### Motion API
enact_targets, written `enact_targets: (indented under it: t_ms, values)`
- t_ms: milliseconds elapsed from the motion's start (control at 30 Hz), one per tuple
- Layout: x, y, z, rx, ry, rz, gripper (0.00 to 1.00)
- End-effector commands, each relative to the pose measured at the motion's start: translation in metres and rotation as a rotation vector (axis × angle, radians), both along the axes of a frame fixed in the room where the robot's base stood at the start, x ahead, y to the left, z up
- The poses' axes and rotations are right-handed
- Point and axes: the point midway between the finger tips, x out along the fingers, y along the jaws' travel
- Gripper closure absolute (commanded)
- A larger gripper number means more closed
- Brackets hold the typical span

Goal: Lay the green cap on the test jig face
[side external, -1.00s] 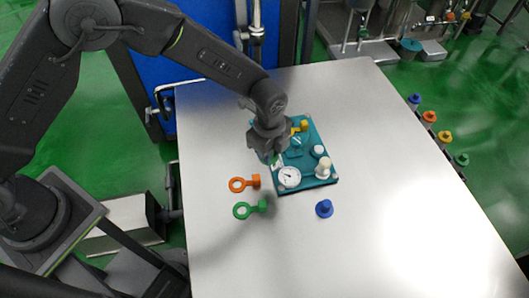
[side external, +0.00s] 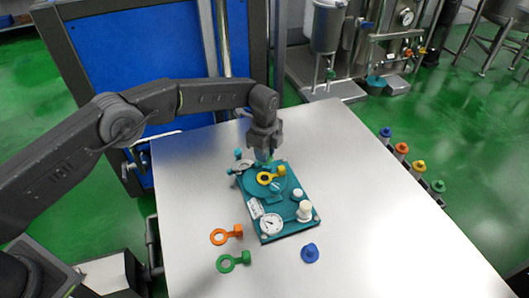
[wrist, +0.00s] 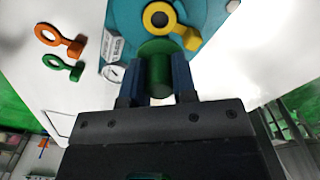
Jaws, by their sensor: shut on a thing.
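The green cap (wrist: 159,76) is held between the two blue jaw fingers of my gripper (wrist: 158,85) in the wrist view. In the side view my gripper (side external: 264,150) points down over the back part of the teal test jig (side external: 294,229), and the cap is mostly hidden there. A yellow ring-shaped piece (side external: 266,177) lies on the jig's face in front of the cap; it also shows in the wrist view (wrist: 159,17). I cannot tell whether the cap touches the jig face.
A gauge (side external: 271,223) and white knobs (side external: 305,210) stand on the jig. An orange ring piece (side external: 226,235) and a green ring piece (side external: 233,261) lie left of it. A blue cap (side external: 310,252) stands near its front.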

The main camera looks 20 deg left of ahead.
Motion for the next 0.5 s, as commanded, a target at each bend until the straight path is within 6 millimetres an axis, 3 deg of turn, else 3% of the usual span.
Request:
enact_targets:
  t_ms: [500]
  values:
    - [-0.001,0.000,-0.050,-0.002,-0.001,-0.001,1.00]
